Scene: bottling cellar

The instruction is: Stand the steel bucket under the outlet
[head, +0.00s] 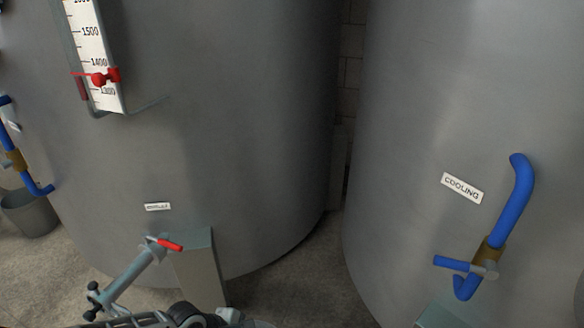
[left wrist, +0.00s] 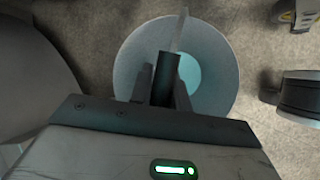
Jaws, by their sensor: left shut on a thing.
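The steel bucket (left wrist: 216,50) shows in the left wrist view as a round, light grey vessel seen from above, with a teal-tinted inside. My left gripper (left wrist: 164,80) is shut on the dark grip of its raised handle. In the head view part of my left arm shows at the bottom edge, and the bucket is mostly out of frame. The outlet (head: 130,272) is a grey pipe with a red lever, low on the left tank and right of centre from the far-left pail. Whether the bucket touches the floor cannot be told. My right gripper is not in view.
A grey pail (head: 30,213) stands at the far left. The left tank (head: 230,120) and right tank (head: 440,90) fill most of the head view. A blue cooling pipe (head: 522,190) juts from the right tank. A tank leg (head: 200,268) stands beside the outlet.

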